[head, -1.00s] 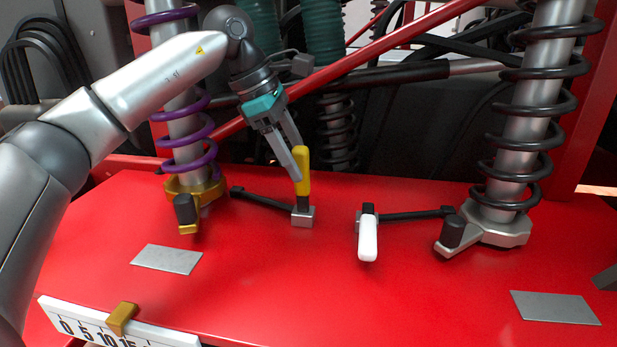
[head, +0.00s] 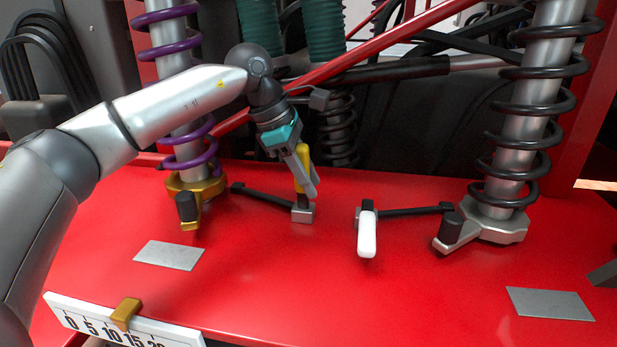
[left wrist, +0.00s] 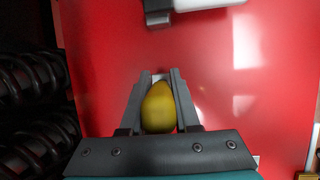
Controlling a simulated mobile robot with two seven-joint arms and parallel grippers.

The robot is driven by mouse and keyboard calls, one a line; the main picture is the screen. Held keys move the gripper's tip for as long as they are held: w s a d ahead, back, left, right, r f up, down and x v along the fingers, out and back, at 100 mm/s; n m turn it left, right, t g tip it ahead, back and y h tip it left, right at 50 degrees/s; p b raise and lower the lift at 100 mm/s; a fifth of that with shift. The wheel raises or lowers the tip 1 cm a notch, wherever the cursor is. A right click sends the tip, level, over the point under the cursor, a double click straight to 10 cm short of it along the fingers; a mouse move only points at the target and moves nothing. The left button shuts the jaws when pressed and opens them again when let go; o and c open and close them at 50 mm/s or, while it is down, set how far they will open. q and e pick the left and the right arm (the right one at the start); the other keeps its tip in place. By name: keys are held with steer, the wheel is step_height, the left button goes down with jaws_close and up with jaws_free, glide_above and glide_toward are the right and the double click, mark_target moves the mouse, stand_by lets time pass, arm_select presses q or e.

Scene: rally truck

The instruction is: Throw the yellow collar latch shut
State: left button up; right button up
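The yellow collar latch handle (head: 303,165) stands nearly upright on its small grey block (head: 302,214), left of the middle of the red deck. A dark rod (head: 262,198) runs from the block toward the gold collar (head: 192,186) under the purple-coiled shock. My left gripper (head: 308,190) points down over the handle, with a finger on each side of it. In the left wrist view the handle's yellow end (left wrist: 159,108) lies between the fingers (left wrist: 161,82), which look slightly apart from it; firm contact does not show. My right gripper is in neither view.
A white-handled latch (head: 367,235) lies folded forward to the right, with a rod toward the silver collar (head: 490,222) under the black-coiled shock. A scale with a gold slider (head: 126,313) is at the front left. Two grey plates lie on the deck. Red frame bars cross behind.

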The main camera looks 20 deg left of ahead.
arm_select(q)
jaws_close()
stand_by(0.9)
